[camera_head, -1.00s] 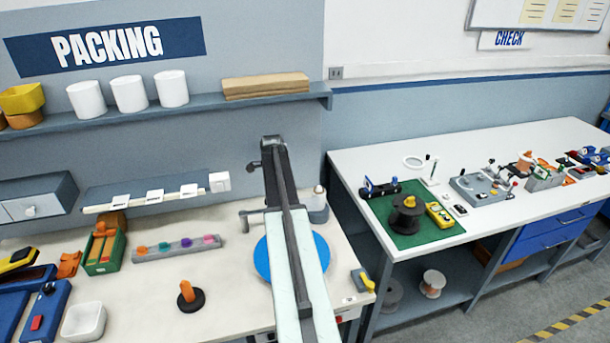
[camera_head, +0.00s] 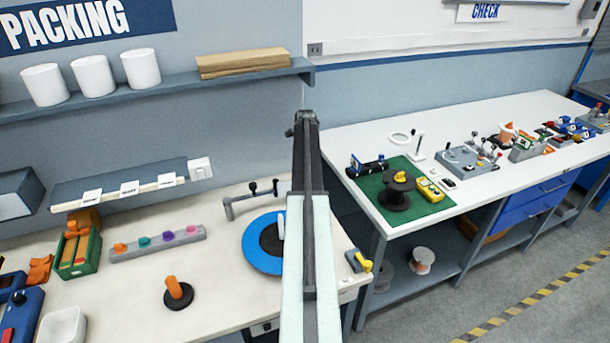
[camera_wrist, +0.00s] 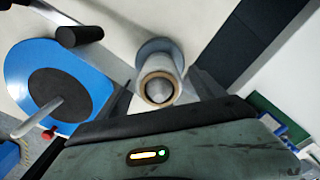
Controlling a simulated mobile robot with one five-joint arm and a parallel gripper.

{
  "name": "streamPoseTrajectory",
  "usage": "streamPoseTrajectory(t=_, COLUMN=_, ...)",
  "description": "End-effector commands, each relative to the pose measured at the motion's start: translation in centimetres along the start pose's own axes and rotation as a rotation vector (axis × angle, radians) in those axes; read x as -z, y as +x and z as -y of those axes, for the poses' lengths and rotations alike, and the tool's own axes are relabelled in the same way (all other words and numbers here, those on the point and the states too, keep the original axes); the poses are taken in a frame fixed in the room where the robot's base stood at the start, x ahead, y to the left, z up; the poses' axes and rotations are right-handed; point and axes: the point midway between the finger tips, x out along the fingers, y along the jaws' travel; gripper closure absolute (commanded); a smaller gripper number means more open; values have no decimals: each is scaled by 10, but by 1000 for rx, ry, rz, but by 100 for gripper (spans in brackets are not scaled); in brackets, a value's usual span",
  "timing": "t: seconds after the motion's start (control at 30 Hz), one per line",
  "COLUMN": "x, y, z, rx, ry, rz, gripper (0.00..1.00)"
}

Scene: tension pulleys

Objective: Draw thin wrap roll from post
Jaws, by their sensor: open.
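The thin wrap roll (camera_wrist: 163,68) shows in the wrist view as a pale, translucent cylinder seen almost end-on. It has a tan core ring, and a grey round end sits inside that ring. A wider grey-blue round base shows behind it. My gripper (camera_wrist: 163,92) is open, with one dark finger on the left of the roll and one on the right. I cannot tell whether either finger touches it. The post is mostly hidden by the roll. In the head view my arm covers the roll and the gripper.
A blue disc (camera_head: 253,257) with a dark centre lies left of my arm. A grey bracket with a dark-ended bar (camera_head: 250,196) stands behind it. A yellow-handled tool (camera_head: 358,261) is at the bench's right edge. Right is a second bench with a green mat (camera_head: 432,205).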

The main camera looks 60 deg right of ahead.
Motion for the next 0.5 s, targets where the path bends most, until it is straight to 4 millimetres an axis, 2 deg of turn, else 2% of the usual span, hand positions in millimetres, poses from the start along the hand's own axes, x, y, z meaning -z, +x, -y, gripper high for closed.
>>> streamPoseTrajectory(t=0.03, x=-1, y=19, z=0, rx=0, ry=-1, rz=0, gripper=22)
streamPoseTrajectory(t=0.13, x=-1, y=32, z=0, rx=0, ry=-2, rz=0, gripper=22)
streamPoseTrajectory(t=0.47, x=-2, y=33, z=-1, rx=0, ry=-3, rz=0, gripper=22)
streamPoseTrajectory(t=0.5, x=-2, y=33, z=-1, rx=0, ry=-3, rz=0, gripper=33)
